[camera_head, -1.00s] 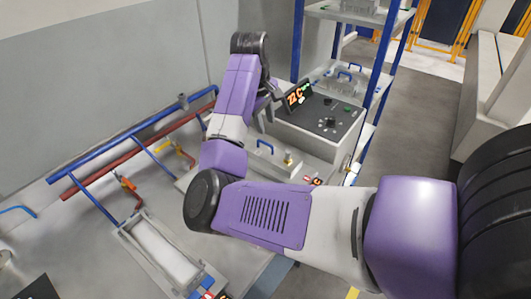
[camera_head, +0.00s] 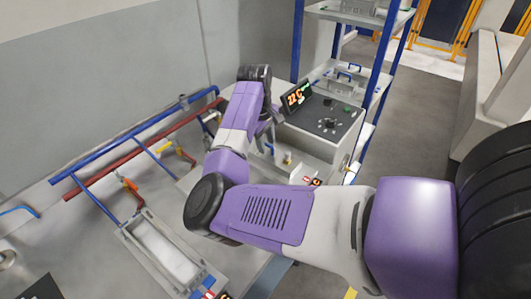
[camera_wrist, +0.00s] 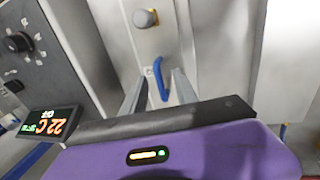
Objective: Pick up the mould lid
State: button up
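The mould lid, a grey metal plate with a blue handle, lies on the bench beside the control box; in the wrist view its plate (camera_wrist: 150,50) fills the middle, with the blue handle (camera_wrist: 160,80) standing up from it. The handle also shows in the head view (camera_head: 268,149), partly behind my arm. My gripper (camera_wrist: 159,85) is open, with one finger on each side of the handle and gaps on both sides. In the head view, my gripper (camera_head: 270,132) points down over the lid and is partly hidden.
A control box (camera_head: 322,125) with a lit display stands close behind the lid. A long open mould (camera_head: 165,250) lies at the lower left. Blue and red pipes (camera_head: 140,155) run along the wall. A blue-framed shelf (camera_head: 345,75) stands behind.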

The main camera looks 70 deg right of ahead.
grip_shut()
jog(key=shift+r, duration=0.1)
dwell(1.2)
